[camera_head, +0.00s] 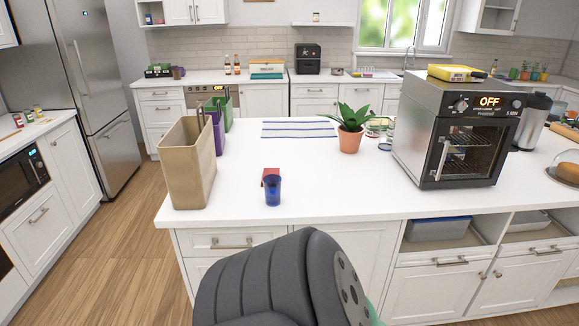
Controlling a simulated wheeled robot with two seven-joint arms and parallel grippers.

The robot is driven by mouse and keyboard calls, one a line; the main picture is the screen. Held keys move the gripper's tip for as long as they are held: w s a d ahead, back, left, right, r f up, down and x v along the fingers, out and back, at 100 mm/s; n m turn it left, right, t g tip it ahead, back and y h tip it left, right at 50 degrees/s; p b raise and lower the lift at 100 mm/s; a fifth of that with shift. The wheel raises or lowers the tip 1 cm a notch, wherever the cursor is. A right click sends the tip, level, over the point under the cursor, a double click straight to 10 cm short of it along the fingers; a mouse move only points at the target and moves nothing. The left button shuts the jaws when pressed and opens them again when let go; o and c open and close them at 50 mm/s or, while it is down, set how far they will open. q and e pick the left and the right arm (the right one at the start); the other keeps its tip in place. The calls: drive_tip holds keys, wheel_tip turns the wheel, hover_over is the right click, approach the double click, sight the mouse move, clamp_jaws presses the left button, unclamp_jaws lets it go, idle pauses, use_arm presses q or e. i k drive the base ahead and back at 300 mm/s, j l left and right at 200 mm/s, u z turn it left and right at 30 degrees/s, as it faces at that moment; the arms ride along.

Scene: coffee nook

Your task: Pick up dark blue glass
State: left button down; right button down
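The dark blue glass (272,191) stands upright on the white island counter (320,190), near its front edge. It is see-through and looks empty. A small red object (270,173) is just behind it and partly hidden by it; I cannot tell whether they touch. Neither my left nor my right gripper shows in the head view.
A potted plant (350,130) and a toaster oven (452,130) stand to the right. The counter between glass and oven is clear.

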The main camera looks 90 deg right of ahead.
sight(273, 191)
drive_tip(key=z, duration=2.65)
